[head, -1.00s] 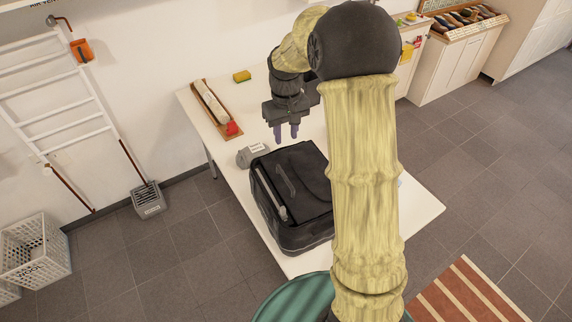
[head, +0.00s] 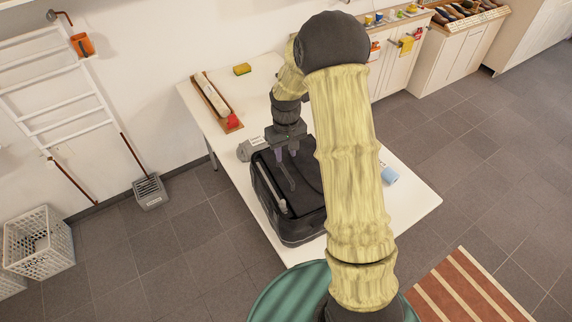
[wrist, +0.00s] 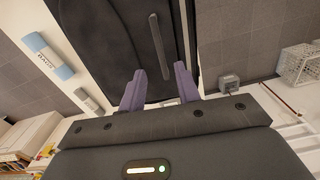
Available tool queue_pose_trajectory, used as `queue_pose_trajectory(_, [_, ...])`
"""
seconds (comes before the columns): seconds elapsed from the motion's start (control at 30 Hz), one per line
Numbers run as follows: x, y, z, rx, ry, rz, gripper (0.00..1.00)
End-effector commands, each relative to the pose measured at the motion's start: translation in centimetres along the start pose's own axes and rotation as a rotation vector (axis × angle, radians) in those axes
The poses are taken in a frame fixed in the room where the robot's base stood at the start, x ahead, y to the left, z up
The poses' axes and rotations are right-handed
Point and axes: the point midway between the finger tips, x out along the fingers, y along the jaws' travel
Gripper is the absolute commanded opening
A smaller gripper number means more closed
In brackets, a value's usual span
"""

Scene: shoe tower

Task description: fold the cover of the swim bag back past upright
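The black swim bag (head: 296,222) lies on the white table with its cover (head: 305,185) down flat. The cover also shows in the wrist view (wrist: 105,45), with a long raised grey handle strip (wrist: 160,48) on it. My gripper (head: 287,152) is over the bag's far edge, pointing down. In the wrist view my gripper (wrist: 160,85) has its two purple fingers apart, with nothing between them, near the bag's edge. Whether the fingertips touch the bag I cannot tell. My arm hides the bag's right side in the head view.
A grey labelled object (head: 250,149) stands close to the bag's far left corner. A tray (head: 216,103) with a white roll and red item, and a yellow sponge (head: 242,69), lie farther back. A blue-and-white roll (head: 389,176) lies right of the bag. The table's far middle is clear.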

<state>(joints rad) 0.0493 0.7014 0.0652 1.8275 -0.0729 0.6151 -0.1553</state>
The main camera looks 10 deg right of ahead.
Motion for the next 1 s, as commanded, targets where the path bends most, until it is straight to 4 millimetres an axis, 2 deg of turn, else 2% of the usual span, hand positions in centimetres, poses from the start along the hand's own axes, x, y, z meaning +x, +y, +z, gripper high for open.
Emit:
queue_pose_trajectory(0.3, [4.9,0.0,0.1,0.000,-0.005,-0.001,0.33])
queue_pose_trajectory(0.5, [7.1,0.0,0.0,0.000,-0.002,0.000,0.33])
queue_pose_trajectory(0.63, [7.8,0.0,0.0,-0.001,0.000,0.001,0.33])
queue_pose_trajectory(0.87, [7.9,0.0,0.0,-0.001,0.001,0.001,0.33])
queue_pose_trajectory(0.9, [7.9,0.0,0.0,0.000,0.001,0.001,0.31])
queue_pose_trajectory(1.0, [7.9,0.0,0.0,0.000,0.000,0.001,0.11])
